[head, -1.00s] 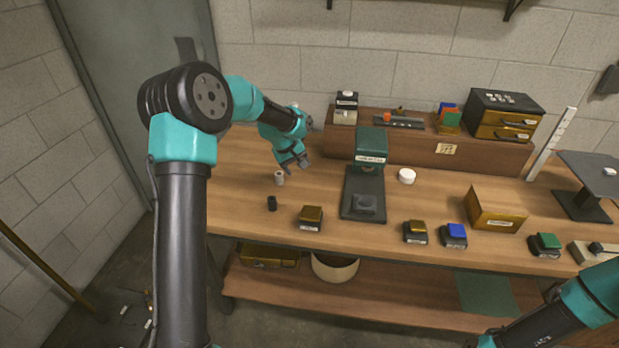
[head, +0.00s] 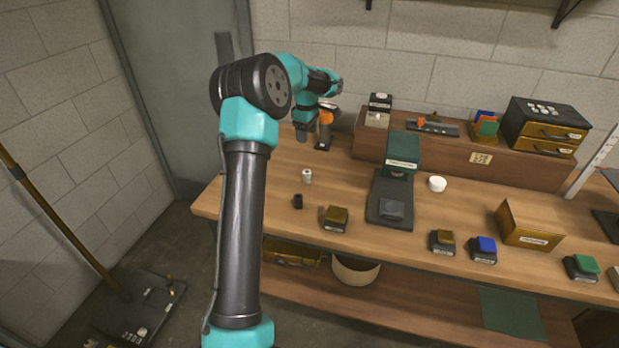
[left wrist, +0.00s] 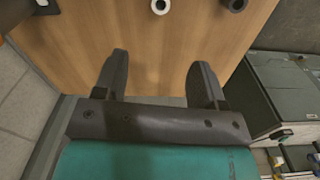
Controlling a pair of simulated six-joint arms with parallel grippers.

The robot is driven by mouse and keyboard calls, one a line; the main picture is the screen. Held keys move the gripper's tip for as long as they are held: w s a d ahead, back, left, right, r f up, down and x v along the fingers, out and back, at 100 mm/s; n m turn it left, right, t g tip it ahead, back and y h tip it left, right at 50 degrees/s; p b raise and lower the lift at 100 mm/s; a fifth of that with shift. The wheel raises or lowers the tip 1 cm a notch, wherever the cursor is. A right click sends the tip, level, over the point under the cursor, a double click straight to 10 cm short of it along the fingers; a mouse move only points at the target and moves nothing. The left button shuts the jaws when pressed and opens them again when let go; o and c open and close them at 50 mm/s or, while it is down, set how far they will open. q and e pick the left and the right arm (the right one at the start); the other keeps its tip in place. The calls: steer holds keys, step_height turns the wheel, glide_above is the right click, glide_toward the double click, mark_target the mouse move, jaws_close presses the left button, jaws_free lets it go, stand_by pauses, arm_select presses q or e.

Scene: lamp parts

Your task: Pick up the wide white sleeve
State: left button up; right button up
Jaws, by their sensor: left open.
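The white sleeve (head: 307,176) is a small upright hollow cylinder on the left part of the wooden table, beside a black sleeve (head: 298,201). In the left wrist view the white sleeve (left wrist: 160,6) shows as a ring cut by the top edge, with the dark ring of the black sleeve (left wrist: 236,4) to its right. My left gripper (head: 302,136) is behind the white sleeve, apart from it. In the left wrist view its two fingers (left wrist: 160,70) are spread with nothing between them. My right gripper is out of view.
An orange and dark device (head: 324,128) stands close to the right of my left gripper. A dark green press-like stand (head: 402,155) and a white round piece (head: 437,184) are farther right. Table around the sleeves is clear.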

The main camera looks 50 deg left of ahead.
arm_select(q)
glide_above(307, 172)
step_height(307, 172, down, 12)
steer(key=shift+w+f, duration=0.1)
stand_by(0.4)
steer(key=shift+f, duration=2.6)
steer(key=shift+c, duration=0.2)
steer(key=c, duration=1)
steer(key=shift+o, duration=0.2)
step_height(307, 172, up, 10)
steer(key=shift+r, duration=0.1)
